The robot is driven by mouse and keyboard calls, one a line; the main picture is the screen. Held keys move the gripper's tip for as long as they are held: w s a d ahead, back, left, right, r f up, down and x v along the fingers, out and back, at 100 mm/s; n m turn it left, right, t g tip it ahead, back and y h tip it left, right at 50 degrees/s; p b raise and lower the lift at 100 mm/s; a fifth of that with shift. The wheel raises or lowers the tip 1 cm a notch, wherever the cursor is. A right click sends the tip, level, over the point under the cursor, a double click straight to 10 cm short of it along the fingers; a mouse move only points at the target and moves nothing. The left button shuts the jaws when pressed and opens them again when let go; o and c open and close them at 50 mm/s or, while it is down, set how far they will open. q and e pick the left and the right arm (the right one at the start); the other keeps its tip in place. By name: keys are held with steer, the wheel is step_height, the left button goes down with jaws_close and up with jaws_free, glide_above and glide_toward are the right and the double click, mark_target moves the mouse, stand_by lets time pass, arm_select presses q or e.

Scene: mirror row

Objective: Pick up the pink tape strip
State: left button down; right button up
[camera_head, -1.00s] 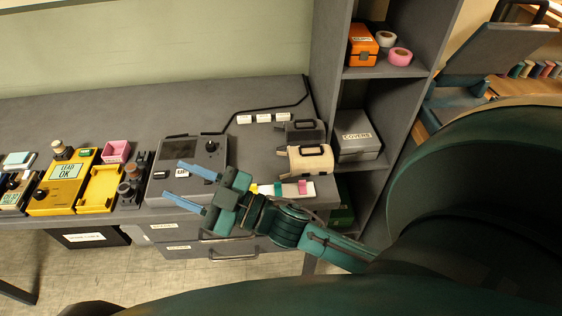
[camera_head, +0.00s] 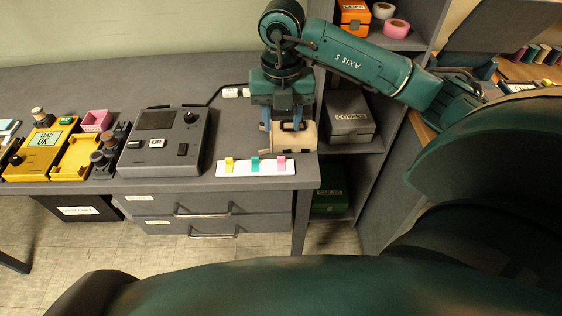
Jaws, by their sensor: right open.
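The pink tape strip (camera_head: 281,162) is on a white card (camera_head: 243,170) near the front right edge of the bench. A teal strip (camera_head: 255,164) and a yellow strip (camera_head: 229,165) sit to its left on the same card. My right gripper (camera_head: 282,125) points down, with its two blue fingers apart and nothing seen between them but part of a beige dispenser. In the picture it is just behind the pink strip, over the beige dispenser (camera_head: 302,139). I cannot tell whether the fingers touch the dispenser. My left gripper is not in view.
A grey control box (camera_head: 163,142) stands left of the card. Yellow units (camera_head: 43,151) and a pink box (camera_head: 96,121) stand farther left. A shelf unit at right holds a covers box (camera_head: 348,120) and tape rolls (camera_head: 397,28).

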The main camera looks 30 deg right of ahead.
mark_target(281, 157)
step_height(281, 157, down, 10)
steer(key=shift+w+a+f, duration=0.1)
steer(key=shift+f, duration=0.05)
stand_by(0.4)
steer(key=shift+c, duration=0.4)
jaws_close()
